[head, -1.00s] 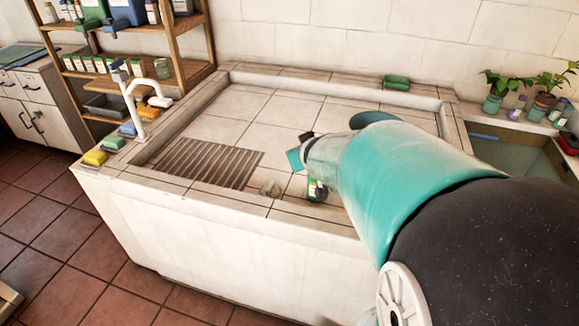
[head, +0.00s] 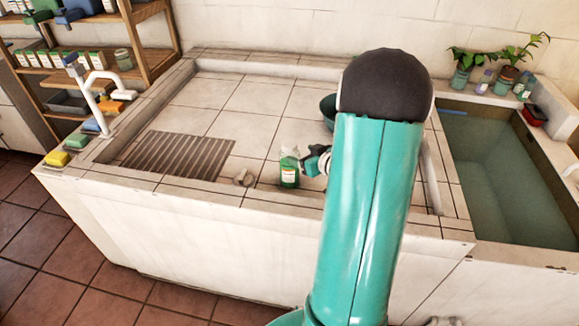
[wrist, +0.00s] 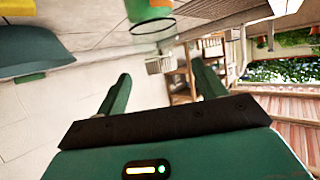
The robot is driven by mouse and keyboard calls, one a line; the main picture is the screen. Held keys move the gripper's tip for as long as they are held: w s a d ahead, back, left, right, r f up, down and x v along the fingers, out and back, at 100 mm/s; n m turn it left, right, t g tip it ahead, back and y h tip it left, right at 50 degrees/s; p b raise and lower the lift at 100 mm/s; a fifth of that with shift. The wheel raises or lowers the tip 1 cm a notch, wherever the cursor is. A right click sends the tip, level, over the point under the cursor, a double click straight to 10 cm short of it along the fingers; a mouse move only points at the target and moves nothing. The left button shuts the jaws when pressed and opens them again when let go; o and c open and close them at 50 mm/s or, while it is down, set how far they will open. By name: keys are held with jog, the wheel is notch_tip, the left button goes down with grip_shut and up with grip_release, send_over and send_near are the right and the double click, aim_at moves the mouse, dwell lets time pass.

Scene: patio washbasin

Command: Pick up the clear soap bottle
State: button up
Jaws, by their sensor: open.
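The clear soap bottle (head: 289,176) stands upright on the tiled basin top, near its front edge. It has green liquid low down, a pale label and a clear upper part. My gripper (head: 312,163) is just right of the bottle in the head view, with its fingers small and partly hidden by my arm. In the wrist view my gripper (wrist: 160,88) has its two green fingers wide apart with nothing between them. The bottle (wrist: 152,14) shows there beyond the fingertips, cut off by the top edge. Contact with the bottle is not visible.
A small pale lump (head: 244,178) lies left of the bottle, beside a slatted drain grate (head: 180,155). A dark teal bowl (head: 328,108) sits behind my arm. A white tap (head: 100,95) and sponges stand at the left edge. A water-filled trough (head: 510,180) is at right.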

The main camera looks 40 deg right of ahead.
aim_at(294, 150)
jog(key=x, duration=0.8)
jog(key=shift+d+r, duration=0.1)
jog(key=shift+r, duration=0.15)
grip_shut()
